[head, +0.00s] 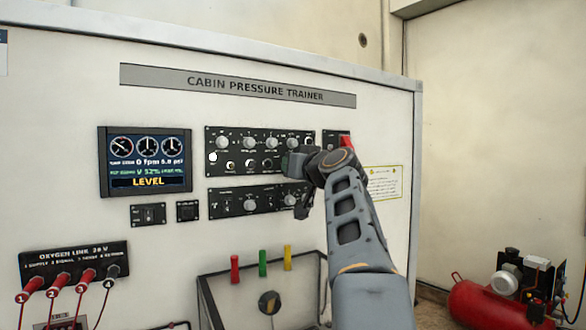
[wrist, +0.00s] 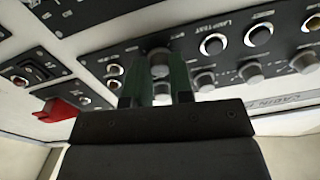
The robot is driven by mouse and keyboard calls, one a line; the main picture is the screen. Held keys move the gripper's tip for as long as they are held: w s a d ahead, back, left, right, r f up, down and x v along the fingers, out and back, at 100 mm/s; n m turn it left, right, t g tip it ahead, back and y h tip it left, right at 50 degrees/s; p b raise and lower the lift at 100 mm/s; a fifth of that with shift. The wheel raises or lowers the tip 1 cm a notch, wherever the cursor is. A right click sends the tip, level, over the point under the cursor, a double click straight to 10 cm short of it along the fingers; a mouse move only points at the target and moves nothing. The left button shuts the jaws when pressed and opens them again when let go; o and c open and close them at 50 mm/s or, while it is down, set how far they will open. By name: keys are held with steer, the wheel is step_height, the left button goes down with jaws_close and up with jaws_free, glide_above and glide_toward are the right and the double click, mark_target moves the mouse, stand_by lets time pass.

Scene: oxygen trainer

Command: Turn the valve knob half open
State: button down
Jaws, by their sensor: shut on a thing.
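The valve knob (wrist: 160,68) is a grey round knob on a black control panel (wrist: 105,37). In the wrist view it sits between the two green fingers of my gripper (wrist: 158,88), which is shut on it. In the head view my gripper (head: 294,164) is at the right end of the upper panel (head: 237,152), and my wrist hides the knob. The knob's pointer angle cannot be read. A screen (head: 147,162) to the left shows "LEVEL", "0 fpm" and a small line that seems to read 52%.
Other knobs (head: 250,142) sit close by on the same panel. A lower panel (head: 240,203) is just below my gripper. A red switch guard (head: 345,141) is to the right. Red, green and yellow handles (head: 262,263) stand below. A red compressor (head: 490,303) is at the far right.

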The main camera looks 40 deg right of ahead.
steer(key=shift+m, duration=0.5)
steer(key=c, duration=1)
jaws_free()
steer(key=shift+s, duration=0.15)
steer(key=s+a+b, duration=0.1)
steer(key=s+b, duration=0.4)
steer(key=s, duration=0.8)
steer(key=shift+s+a+f+b, duration=0.25)
steer(key=shift+a+f+b, duration=0.05)
steer(key=shift+b, duration=0.05)
